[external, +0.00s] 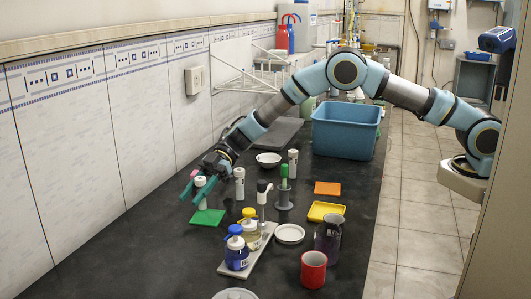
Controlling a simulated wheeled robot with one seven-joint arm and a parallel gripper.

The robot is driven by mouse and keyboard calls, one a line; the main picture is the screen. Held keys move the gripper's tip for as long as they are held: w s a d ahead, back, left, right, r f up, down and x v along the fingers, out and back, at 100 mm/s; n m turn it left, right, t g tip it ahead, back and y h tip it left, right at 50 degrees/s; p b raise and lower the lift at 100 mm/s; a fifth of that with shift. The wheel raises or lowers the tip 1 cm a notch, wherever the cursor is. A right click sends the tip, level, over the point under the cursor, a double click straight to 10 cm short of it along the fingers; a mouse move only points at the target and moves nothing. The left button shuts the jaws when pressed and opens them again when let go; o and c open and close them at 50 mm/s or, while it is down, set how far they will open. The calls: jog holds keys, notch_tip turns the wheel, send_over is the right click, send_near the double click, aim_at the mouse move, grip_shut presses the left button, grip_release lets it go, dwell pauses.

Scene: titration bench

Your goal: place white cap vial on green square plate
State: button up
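The green square plate (208,217) lies flat on the dark bench at left. A white vial with a white cap (200,182) stands upright at the plate, its lower end over the plate's near-middle; whether it rests on it or hangs just above is too small to tell. My gripper (196,190), with green fingers, reaches down from the upper right and has its fingers around this vial. Whether the fingers press on it cannot be told. Two similar pale vials stand on the bench to the right, one nearer (239,184) and one farther (293,163).
A green-topped stand (284,195), a white dish (290,234), a yellow tray (325,211), an orange plate (327,188), a red mug (313,270) and a blue bin (345,130) are to the right. The bench's left front is clear.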

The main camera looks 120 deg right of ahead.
jog(key=o, duration=0.4)
jog(key=shift+r, duration=0.2)
jog(key=b+v, duration=0.2)
jog(key=v, duration=1)
jog(key=shift+r, duration=0.1)
